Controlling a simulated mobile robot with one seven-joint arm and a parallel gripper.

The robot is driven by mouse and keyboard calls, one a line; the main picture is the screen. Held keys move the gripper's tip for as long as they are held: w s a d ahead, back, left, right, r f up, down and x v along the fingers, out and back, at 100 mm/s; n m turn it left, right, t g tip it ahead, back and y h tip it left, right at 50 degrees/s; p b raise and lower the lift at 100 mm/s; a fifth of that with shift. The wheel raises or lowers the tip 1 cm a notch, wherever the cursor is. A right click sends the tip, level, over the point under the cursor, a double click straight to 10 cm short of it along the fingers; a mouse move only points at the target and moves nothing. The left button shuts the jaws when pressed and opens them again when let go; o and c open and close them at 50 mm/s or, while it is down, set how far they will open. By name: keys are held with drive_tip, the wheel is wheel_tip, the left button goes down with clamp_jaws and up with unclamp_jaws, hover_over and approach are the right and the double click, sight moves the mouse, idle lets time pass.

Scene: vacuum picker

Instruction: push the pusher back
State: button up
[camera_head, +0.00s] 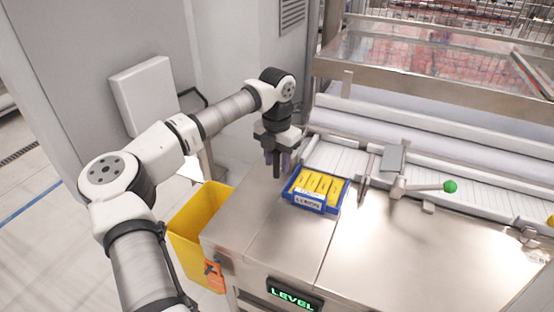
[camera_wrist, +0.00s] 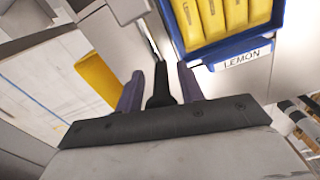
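The pusher is a grey plate (camera_head: 393,160) on the white slatted conveyor's near edge, with a lever ending in a green knob (camera_head: 450,186) that points right. My gripper (camera_head: 277,165) hangs fingers down at the left end of the steel counter, left of the pusher and well apart from it. In the wrist view my gripper (camera_wrist: 160,72) shows two purple fingers spread apart, with a dark piece between them and gaps on both sides. It holds no loose object. The pusher is not in the wrist view.
A blue crate (camera_head: 308,202) labelled LEMON with several yellow packs stands just right of my gripper; the crate also shows in the wrist view (camera_wrist: 231,46). A yellow bin (camera_head: 190,235) stands below left. The steel counter (camera_head: 400,245) is clear in front of the lever.

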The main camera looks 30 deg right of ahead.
wheel_tip(320, 180, up, 14)
drive_tip(key=b, duration=0.2)
drive_tip(key=shift+f, duration=0.1)
idle(0.5)
